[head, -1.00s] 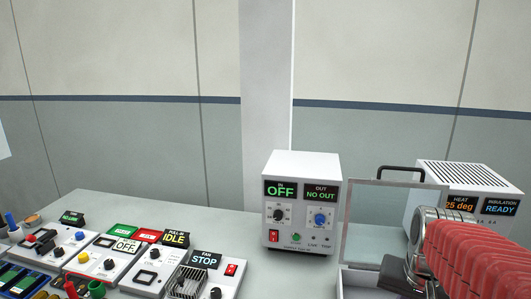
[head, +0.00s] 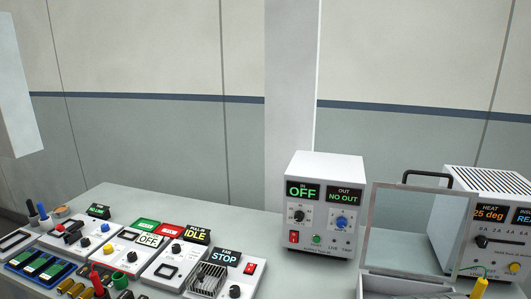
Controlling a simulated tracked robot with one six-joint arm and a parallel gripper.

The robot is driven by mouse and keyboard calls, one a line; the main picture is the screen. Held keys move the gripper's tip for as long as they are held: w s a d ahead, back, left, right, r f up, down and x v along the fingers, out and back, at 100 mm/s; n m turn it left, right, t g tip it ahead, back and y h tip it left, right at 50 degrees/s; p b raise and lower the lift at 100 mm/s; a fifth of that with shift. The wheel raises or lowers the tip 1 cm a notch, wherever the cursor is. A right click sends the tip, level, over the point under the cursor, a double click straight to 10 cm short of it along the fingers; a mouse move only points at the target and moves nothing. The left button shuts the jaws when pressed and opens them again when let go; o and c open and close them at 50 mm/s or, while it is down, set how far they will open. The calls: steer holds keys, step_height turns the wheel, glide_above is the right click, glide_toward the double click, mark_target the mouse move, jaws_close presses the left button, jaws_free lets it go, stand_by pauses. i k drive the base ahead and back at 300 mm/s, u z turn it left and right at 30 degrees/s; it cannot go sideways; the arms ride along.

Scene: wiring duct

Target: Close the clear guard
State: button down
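The clear guard (head: 408,232) is a see-through panel in a thin grey frame at the right of the head view. It stands raised, nearly upright, at a white low box (head: 400,284) that the lower picture edge cuts off. A black handle (head: 427,174) shows at the guard's top edge. What lies inside the box is mostly out of view. My gripper is not in view.
A white power supply (head: 320,215) reading OFF stands just left of the guard. A white heater unit (head: 485,225) stands behind and right. A yellow plug-like piece (head: 479,289) is at lower right. Several small control modules (head: 172,262) fill the left bench.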

mark_target(404, 185)
steer(key=k, duration=1.35)
steer(key=z, duration=0.45)
steer(key=i, duration=1.75)
steer(key=z, duration=0.1)
